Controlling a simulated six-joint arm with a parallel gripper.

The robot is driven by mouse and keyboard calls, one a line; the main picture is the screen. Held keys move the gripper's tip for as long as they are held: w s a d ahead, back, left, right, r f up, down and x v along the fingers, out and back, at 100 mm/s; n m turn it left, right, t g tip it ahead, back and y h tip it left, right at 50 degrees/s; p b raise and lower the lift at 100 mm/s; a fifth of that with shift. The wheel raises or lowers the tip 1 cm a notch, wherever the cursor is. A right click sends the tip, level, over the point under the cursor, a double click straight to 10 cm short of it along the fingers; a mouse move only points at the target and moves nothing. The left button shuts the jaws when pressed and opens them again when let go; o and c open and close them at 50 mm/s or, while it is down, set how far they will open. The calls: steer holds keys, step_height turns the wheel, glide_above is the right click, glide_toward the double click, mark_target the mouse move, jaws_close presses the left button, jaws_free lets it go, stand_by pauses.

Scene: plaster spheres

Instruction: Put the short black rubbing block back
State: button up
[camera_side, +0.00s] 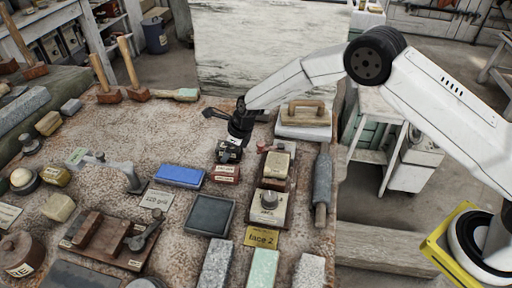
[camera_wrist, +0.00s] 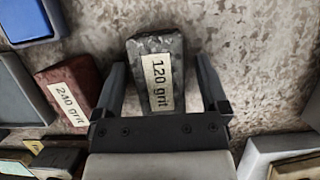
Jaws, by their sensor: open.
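The short black rubbing block (camera_wrist: 152,55) has a cream label reading "120 grit". In the wrist view it lies between the two fingers of my gripper (camera_wrist: 161,66), with a gap on each side. My gripper is open. In the side view my gripper (camera_side: 236,140) points down over the black block (camera_side: 226,153), which sits on the stone bench top (camera_side: 200,135) and is partly covered by it.
A red block (camera_wrist: 70,88) labelled "240 grit" lies close to the left finger; it also shows in the side view (camera_side: 224,175). A blue block (camera_side: 179,176) and a dark square tray (camera_side: 209,216) stand nearby. A grey cylinder (camera_side: 322,185) lies right.

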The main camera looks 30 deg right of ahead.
steer(key=v, duration=1.2)
stand_by(0.6)
steer(key=s+d+r+n+h, duration=0.1)
steer(key=s+d+r+n, duration=0.1)
steer(key=s+d+n, duration=0.6)
steer(key=s+d+r+n+h, duration=0.2)
steer(key=s+d+n, duration=0.6)
steer(key=s+n, duration=1.1)
steer(key=shift+s+d+g, duration=0.15)
steer(key=shift+s+g, duration=0.05)
steer(key=shift+g, duration=0.1)
